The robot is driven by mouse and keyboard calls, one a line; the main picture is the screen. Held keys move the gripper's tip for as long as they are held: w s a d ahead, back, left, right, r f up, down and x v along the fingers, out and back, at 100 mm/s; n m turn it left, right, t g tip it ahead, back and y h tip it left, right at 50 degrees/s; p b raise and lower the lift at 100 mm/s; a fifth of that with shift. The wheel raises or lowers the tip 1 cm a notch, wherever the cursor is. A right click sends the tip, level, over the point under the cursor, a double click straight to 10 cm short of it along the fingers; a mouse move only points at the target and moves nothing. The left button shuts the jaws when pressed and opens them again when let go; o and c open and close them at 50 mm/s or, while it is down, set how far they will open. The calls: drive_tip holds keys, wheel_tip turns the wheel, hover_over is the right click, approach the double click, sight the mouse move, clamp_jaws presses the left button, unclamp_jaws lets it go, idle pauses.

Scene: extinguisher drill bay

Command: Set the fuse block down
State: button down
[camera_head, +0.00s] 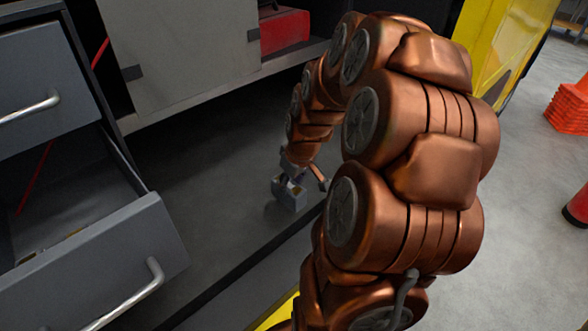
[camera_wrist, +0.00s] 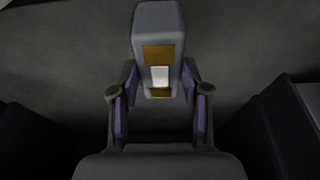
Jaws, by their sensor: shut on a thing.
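The fuse block (camera_head: 289,196) is a small grey block, seen just below the end of my copper arm. In the wrist view the fuse block (camera_wrist: 157,20) has brown-yellow patches and a white label on its near face. My gripper (camera_wrist: 160,82) is shut on it, with a purple-padded finger at each side. In the head view my gripper (camera_head: 292,176) is small and partly hidden by its own arm. The block is over the dark grey surface (camera_head: 200,190), close to or touching it; I cannot tell which.
An open grey drawer (camera_head: 95,265) with a bar handle juts out at left, below a second drawer (camera_head: 35,90). A grey panel (camera_head: 180,45) and a red case (camera_head: 285,30) stand behind. The dark surface around the block is clear. Orange stacked items (camera_head: 568,108) are at far right.

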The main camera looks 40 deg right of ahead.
drive_tip(key=shift+w+d+f+b, duration=0.35)
drive_tip(key=shift+w+d+f, duration=0.45)
drive_tip(key=shift+w+d, duration=1.05)
drive_tip(key=shift+w+d+f+b, duration=0.35)
drive_tip(key=shift+w+d+f, duration=0.5)
drive_tip(key=shift+w+d, duration=0.95)
drive_tip(key=shift+w+d+f+b, duration=0.35)
drive_tip(key=shift+w+d+f, duration=0.45)
drive_tip(key=shift+w+d, duration=1.05)
drive_tip(key=shift+s+d+f, duration=0.1)
drive_tip(key=shift+s+f, duration=0.05)
drive_tip(key=c, duration=0.6)
unclamp_jaws()
drive_tip(key=shift+o, duration=0.2)
